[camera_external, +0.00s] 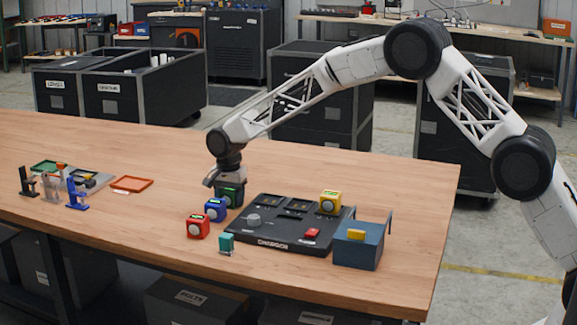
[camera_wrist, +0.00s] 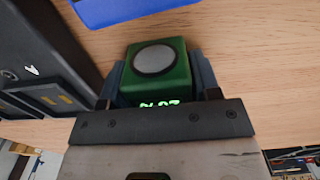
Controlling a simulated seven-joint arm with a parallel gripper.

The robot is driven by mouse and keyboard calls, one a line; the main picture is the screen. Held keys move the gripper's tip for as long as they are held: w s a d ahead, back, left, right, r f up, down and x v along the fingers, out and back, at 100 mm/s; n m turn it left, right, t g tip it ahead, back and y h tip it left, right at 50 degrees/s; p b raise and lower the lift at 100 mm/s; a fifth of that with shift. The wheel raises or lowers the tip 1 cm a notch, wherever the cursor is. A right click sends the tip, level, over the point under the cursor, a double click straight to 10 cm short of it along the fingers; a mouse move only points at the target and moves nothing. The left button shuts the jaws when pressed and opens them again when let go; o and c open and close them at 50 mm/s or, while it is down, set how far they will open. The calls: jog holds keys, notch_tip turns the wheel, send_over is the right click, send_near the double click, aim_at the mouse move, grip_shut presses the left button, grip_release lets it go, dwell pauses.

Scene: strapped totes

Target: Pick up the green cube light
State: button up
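The green cube light (camera_external: 231,195) stands at the back end of a row with the blue and red cubes on the wooden table. My gripper (camera_external: 229,186) is down over it from above. In the wrist view the green cube (camera_wrist: 178,75) has a grey round button and a lit green display, and sits between the two fingers of my gripper (camera_wrist: 158,80). The fingers are close along both sides; I cannot tell whether they press on it. The cube seems to be at table level.
A blue cube (camera_external: 215,210) and a red cube (camera_external: 198,226) stand in front of it. Just right lies a black panel (camera_external: 268,232) bearing a yellow cube (camera_external: 330,203), beside a blue box (camera_external: 357,254). A small teal block (camera_external: 226,244) is in front. The table's left-middle is clear.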

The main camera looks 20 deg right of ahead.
jog(key=c, duration=0.6)
jog(key=shift+r, duration=0.1)
jog(key=shift+r, duration=4.95)
jog(key=shift+d, duration=0.1)
jog(key=s+d, duration=0.4)
jog(key=d, duration=0.1)
jog(key=s+d, duration=1)
jog(key=shift+d, duration=0.35)
